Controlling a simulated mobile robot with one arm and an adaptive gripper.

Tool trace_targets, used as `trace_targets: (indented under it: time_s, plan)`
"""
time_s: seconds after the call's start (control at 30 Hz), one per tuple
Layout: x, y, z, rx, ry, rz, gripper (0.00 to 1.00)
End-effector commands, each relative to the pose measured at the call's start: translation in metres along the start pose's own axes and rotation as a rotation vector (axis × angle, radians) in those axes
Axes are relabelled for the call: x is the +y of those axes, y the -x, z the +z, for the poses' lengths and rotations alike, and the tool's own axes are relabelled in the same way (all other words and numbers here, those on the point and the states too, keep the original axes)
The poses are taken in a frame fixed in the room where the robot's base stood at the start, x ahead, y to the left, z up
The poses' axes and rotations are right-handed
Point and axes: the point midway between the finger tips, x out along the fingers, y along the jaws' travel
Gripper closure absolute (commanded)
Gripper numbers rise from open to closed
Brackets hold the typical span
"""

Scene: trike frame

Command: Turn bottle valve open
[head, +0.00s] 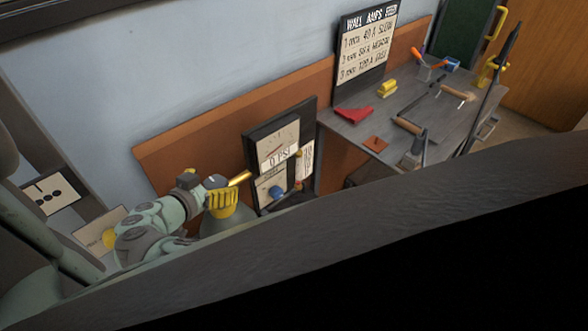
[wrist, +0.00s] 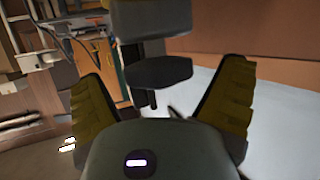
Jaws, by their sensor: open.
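My gripper (head: 230,189) is at the end of my grey-green arm, left of the gauge panel in the head view. In the wrist view its two ribbed yellow fingers (wrist: 163,78) are spread wide apart. A dark faceted knob (wrist: 158,71), which looks like the bottle valve, shows between the fingers with clear space on both sides. A dark block (wrist: 152,20) is above it in that view. A rounded grey-green top (head: 226,223), probably the bottle, shows just below the fingers in the head view. Whether any finger touches the knob cannot be told.
A gauge panel (head: 258,134) reads 0 PSI and has a blue knob (head: 275,192). A wall with an orange lower band (head: 190,150) is behind.

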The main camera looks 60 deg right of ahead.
Motion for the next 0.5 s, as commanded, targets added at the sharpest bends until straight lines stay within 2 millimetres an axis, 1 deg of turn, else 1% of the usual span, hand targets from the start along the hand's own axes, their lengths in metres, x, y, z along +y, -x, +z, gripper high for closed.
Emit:
trace_targets:
  time_s: [0.4, 0.43, 0.5]
  plan:
    - [0.0001, -0.0035, 0.0003, 0.000, 0.001, 0.000, 0.06]
    - [0.0001, -0.0035, 0.0003, 0.000, 0.001, 0.000, 0.08]
    - [0.0001, -0.0034, 0.0004, 0.000, 0.002, 0.000, 0.15]
